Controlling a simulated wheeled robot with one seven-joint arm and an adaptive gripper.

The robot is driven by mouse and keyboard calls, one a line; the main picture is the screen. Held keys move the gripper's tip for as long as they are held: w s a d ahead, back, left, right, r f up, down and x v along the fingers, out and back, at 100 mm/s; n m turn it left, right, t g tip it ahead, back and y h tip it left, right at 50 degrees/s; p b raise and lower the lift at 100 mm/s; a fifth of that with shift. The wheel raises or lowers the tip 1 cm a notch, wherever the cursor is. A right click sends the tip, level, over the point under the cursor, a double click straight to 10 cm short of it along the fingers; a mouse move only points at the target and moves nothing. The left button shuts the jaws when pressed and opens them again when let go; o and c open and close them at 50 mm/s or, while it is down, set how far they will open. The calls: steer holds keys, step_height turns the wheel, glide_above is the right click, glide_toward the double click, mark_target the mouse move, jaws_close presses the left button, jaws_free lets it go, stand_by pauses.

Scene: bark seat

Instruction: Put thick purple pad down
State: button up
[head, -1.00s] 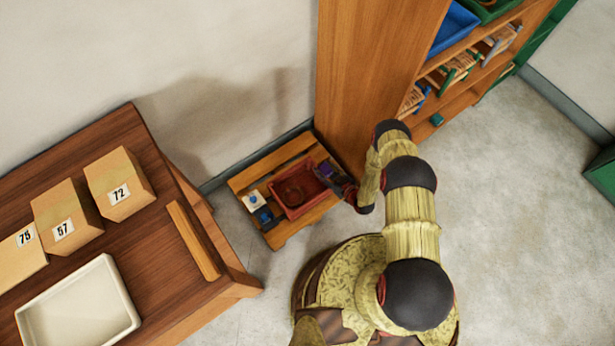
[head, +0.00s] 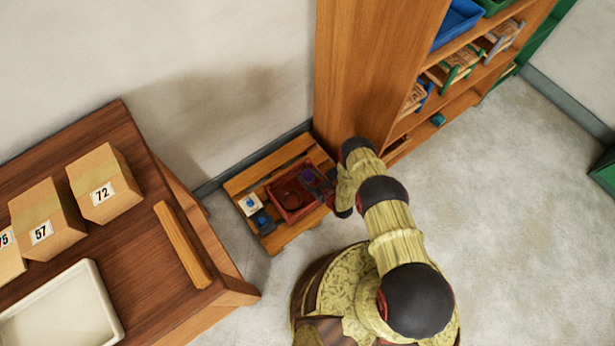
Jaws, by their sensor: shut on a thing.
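The purple pad (head: 307,174) is a small dark purple shape at the tips of my gripper (head: 313,178). My gripper is shut on it, over the right part of a red tray (head: 290,217). I cannot tell whether the pad touches the tray's floor. The tray sits on a low wooden slatted stand (head: 240,185) between the table and the tall shelf. A dark ring-like thing lies inside the tray, left of the pad. My gripper hides part of the tray's right side.
A white-and-blue item (head: 250,204) and a blue item (head: 263,221) lie on the stand left of the tray. The tall wooden shelf (head: 365,70) stands close behind my arm. The table (head: 130,250) with cardboard boxes (head: 104,185) is at the left. Open floor lies right.

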steer(key=shift+s+f, duration=0.1)
steer(key=shift+f, duration=0.4)
steer(key=o, duration=0.6)
steer(key=shift+s+f, duration=0.1)
steer(key=shift+f, duration=0.05)
steer(key=shift+r, duration=0.55)
steer(key=p+v, duration=0.4)
steer(key=v, duration=0.8)
steer(key=shift+w+r, duration=0.15)
steer(key=shift+w, duration=0.05)
